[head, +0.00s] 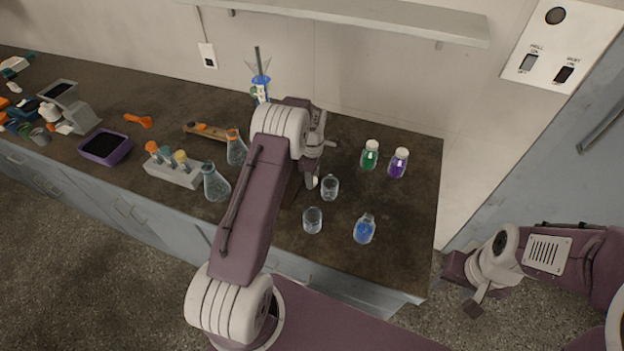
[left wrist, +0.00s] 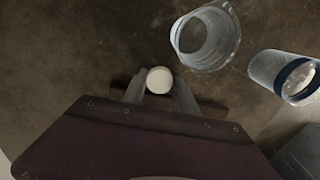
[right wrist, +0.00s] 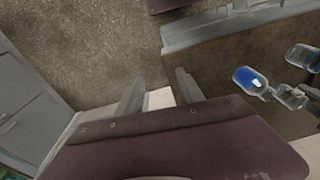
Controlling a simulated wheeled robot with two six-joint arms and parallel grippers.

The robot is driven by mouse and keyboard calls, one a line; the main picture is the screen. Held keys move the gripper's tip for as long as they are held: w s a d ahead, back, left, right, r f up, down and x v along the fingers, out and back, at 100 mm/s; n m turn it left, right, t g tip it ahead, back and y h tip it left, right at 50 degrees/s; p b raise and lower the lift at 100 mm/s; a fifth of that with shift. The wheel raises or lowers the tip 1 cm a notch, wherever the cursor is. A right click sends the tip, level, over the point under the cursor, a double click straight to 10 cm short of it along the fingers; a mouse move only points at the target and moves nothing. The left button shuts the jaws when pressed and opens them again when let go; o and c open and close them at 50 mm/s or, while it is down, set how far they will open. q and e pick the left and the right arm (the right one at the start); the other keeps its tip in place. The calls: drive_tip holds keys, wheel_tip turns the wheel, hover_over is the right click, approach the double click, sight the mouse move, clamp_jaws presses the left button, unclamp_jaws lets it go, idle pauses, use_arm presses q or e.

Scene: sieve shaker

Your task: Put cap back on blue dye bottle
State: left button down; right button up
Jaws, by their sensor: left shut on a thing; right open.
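The blue dye bottle (head: 364,230) stands upright near the front right of the bench with no cap on it; it also shows in the right wrist view (right wrist: 248,77). A round white cap (left wrist: 159,80) is held between the fingertips of my left gripper (left wrist: 158,88), which is shut on it. In the head view my left arm partly hides this gripper, left of the blue bottle and beside a clear beaker. My right gripper (right wrist: 157,92) is open and empty, off the right end of the bench and over the floor.
Clear beakers (head: 330,188) (head: 312,221) stand between my left gripper and the blue bottle. Capped green (head: 369,156) and purple (head: 398,163) bottles stand behind. Flasks (head: 216,184) and a vial rack (head: 172,171) are left.

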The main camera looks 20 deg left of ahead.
use_arm(q)
wheel_tip(320, 180, up, 10)
drive_tip(key=b, duration=0.1)
idle(0.4)
